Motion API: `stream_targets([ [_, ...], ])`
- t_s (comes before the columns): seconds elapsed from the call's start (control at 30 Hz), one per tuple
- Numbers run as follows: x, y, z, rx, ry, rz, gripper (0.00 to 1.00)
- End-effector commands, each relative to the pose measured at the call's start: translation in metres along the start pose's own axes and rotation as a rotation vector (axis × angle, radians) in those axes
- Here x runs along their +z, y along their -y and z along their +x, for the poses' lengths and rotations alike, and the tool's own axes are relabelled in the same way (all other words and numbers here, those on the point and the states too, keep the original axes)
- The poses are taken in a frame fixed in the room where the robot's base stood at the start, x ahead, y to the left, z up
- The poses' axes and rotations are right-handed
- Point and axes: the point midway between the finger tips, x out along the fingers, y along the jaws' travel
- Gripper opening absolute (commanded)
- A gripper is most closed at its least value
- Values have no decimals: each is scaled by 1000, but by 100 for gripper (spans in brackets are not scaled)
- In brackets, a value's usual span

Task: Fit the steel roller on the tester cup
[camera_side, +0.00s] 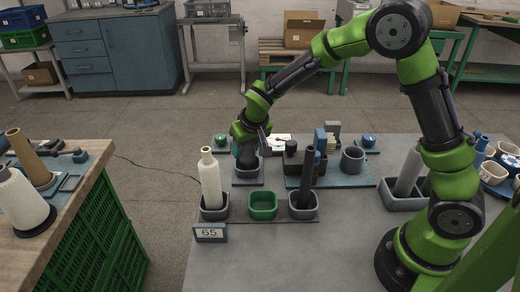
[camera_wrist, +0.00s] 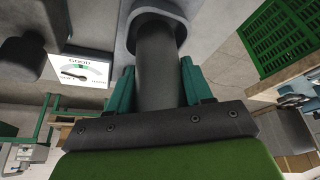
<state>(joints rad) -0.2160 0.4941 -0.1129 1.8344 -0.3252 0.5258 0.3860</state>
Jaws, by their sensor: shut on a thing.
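The steel roller (camera_wrist: 157,70) is a dark grey cylinder, clear in the wrist view. My gripper (camera_wrist: 160,82) has teal fingers shut on both sides of it. The roller's far end lies within the rim of the grey tester cup (camera_wrist: 120,42); whether it touches the bottom is hidden. In the side view my gripper (camera_side: 247,152) is low over the tester cup (camera_side: 249,173), and the roller is mostly hidden there. A tester display (camera_wrist: 80,70) beside the cup reads GOOD.
In front stand a pale bottle (camera_side: 210,178) in a grey cup, an empty green cup (camera_side: 263,206), and a dark tube (camera_side: 307,172) in another cup. A blue board (camera_side: 335,181) with blocks and a grey pot (camera_side: 352,160) lies to the right.

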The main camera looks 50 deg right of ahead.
Motion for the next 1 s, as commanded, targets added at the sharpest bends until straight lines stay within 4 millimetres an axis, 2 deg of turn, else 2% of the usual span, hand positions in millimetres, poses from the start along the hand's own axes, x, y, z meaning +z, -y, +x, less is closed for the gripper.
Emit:
stream_targets([
  [0.47,0,0,0,-1,-2,0,8],
  [1.0,4,0,10,-1,-2,-1,8],
])
